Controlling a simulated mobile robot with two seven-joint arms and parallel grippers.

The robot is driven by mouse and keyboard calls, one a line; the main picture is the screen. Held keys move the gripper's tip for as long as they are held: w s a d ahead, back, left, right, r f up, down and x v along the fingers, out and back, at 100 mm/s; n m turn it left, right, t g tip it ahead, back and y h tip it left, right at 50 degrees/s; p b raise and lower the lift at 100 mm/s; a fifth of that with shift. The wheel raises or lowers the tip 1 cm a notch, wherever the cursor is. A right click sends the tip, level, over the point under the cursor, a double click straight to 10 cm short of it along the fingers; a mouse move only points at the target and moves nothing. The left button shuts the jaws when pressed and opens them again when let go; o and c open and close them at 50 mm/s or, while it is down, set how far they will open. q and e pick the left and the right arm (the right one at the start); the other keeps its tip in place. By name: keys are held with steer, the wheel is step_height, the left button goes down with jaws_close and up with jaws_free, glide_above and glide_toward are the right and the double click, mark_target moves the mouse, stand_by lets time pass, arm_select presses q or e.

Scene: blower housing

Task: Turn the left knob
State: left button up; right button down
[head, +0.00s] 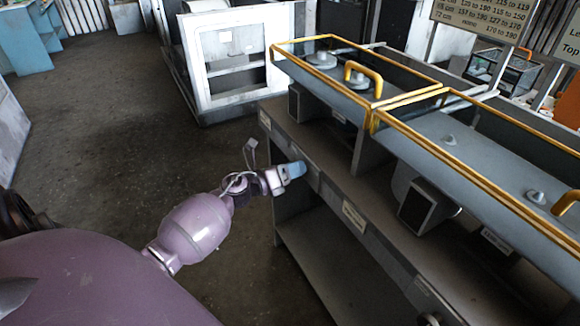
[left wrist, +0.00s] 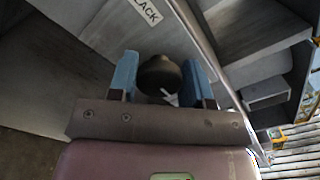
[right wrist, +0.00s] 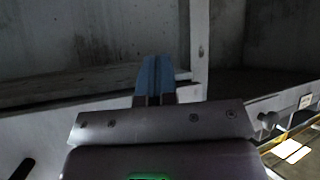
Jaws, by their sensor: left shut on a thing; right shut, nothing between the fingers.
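The left knob (left wrist: 160,72) is dark and round, with a pale pointer mark, and shows in the left wrist view on the grey front panel. My left gripper (left wrist: 161,80) has its blue fingers on either side of the knob and is shut on it. In the head view my left gripper (head: 296,169) is at the front face of the grey bench, and its fingers hide the knob. My right gripper (right wrist: 153,80) is shut and empty, its blue fingers together in front of a grey surface. It is not clearly seen in the head view.
The grey bench (head: 385,240) carries yellow-framed clear covers (head: 440,92) with yellow handles (head: 364,78). A label (left wrist: 145,12) is beside the knob. A small knob-like part (right wrist: 268,120) shows in the right wrist view. A white cabinet (head: 222,60) stands behind; the floor at left is open.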

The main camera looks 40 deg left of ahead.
arm_select(q)
steer(key=n+p, duration=0.1)
steer(key=n, duration=0.2)
steer(key=shift+r, duration=0.2)
steer(key=n+p, duration=0.2)
steer(key=n, duration=0.1)
steer(key=shift+a+f+n, duration=0.1)
steer(key=shift+f+n, duration=0.05)
steer(key=shift+n, duration=0.15)
steer(key=n+p, duration=0.1)
steer(key=n, duration=0.1)
steer(key=shift+n, duration=0.3)
steer(key=shift+f+n+p, duration=0.15)
steer(key=shift+n+p, duration=0.2)
steer(key=shift+n, duration=0.45)
steer(key=shift+f+n, duration=0.1)
steer(key=shift+n, duration=0.6)
steer(key=shift+n+p, duration=0.3)
steer(key=shift+p, duration=0.05)
steer(key=shift+f, duration=0.1)
steer(key=o, duration=0.9)
